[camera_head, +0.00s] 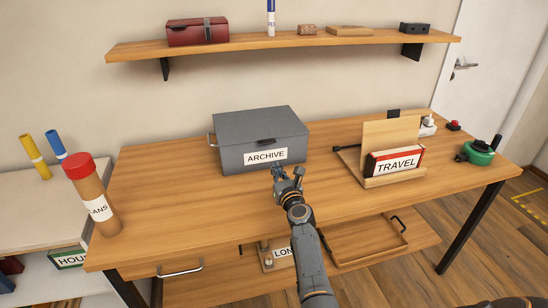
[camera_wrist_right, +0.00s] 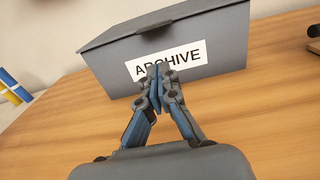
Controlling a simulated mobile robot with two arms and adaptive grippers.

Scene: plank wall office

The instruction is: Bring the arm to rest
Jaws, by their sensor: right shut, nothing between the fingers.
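My right gripper (camera_head: 284,176) is over the desk, just in front of the grey ARCHIVE box (camera_head: 235,125). Its fingers are shut and empty. In the right wrist view the shut fingertips (camera_wrist_right: 158,72) overlap the white label (camera_wrist_right: 190,60) of the ARCHIVE box (camera_wrist_right: 222,28). I cannot tell whether they touch the box. The box lid is down. My right arm (camera_head: 312,265) reaches up from the bottom of the head view. My left gripper is not in view.
The wooden desk (camera_head: 190,215) holds a brown tube with a red cap (camera_head: 90,195) at left, a TRAVEL book (camera_head: 395,163) on a wooden stand and a green round object (camera_head: 478,152) at right. A shelf (camera_head: 280,42) hangs above. The desk's front left is clear.

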